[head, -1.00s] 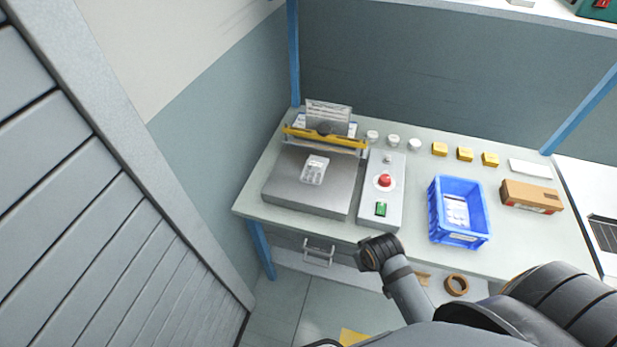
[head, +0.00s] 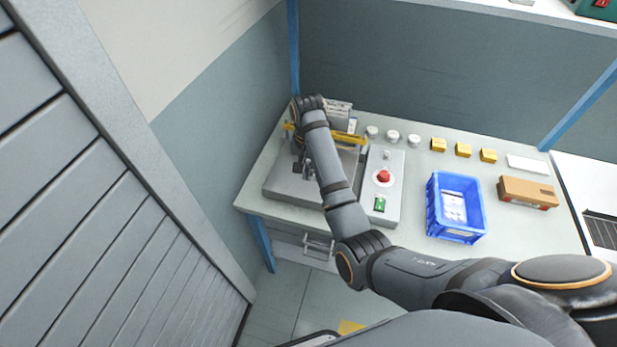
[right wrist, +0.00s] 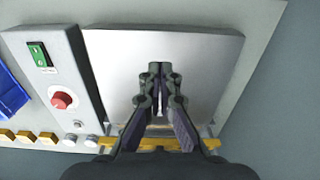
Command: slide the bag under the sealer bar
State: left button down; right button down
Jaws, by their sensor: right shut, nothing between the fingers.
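The sealer's grey plate (head: 285,188) lies on the bench, with the yellow sealer bar (head: 350,139) raised along its back edge. My right gripper (head: 308,173) is over the plate, in front of the bar, pointing down. In the right wrist view its fingers (right wrist: 159,70) are shut together and empty over the bare metal plate (right wrist: 215,60); the yellow bar (right wrist: 150,142) crosses below them. My left gripper is not in view.
A control box (head: 382,188) with a red button and green switch stands right of the plate. Beyond it are a blue crate (head: 440,226), a cardboard box (head: 527,192), small yellow boxes (head: 463,150) and white jars (head: 392,135). A wall closes the left side.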

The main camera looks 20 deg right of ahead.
aim_at(309, 184)
jog(key=f, duration=0.2)
jog(key=f+p, duration=0.1)
jog(key=f, duration=0.2)
jog(key=f+p, duration=0.1)
jog(key=f, duration=0.1)
jog(key=shift+w+a+f, duration=0.25)
jog(key=shift+a+f, duration=0.1)
jog(key=shift+f, duration=0.05)
jog(key=shift+w+d+f, duration=0.2)
jog(key=shift+w+d, duration=0.25)
jog(key=shift+w, duration=0.2)
jog(key=shift+w+d+f, duration=0.15)
jog(key=shift+w+d, duration=0.3)
jog(key=shift+w, duration=0.15)
jog(key=shift+w+d+f, duration=0.1)
jog(key=shift+w+d, duration=0.2)
jog(key=shift+w, duration=0.2)
jog(key=shift+s, duration=0.1)
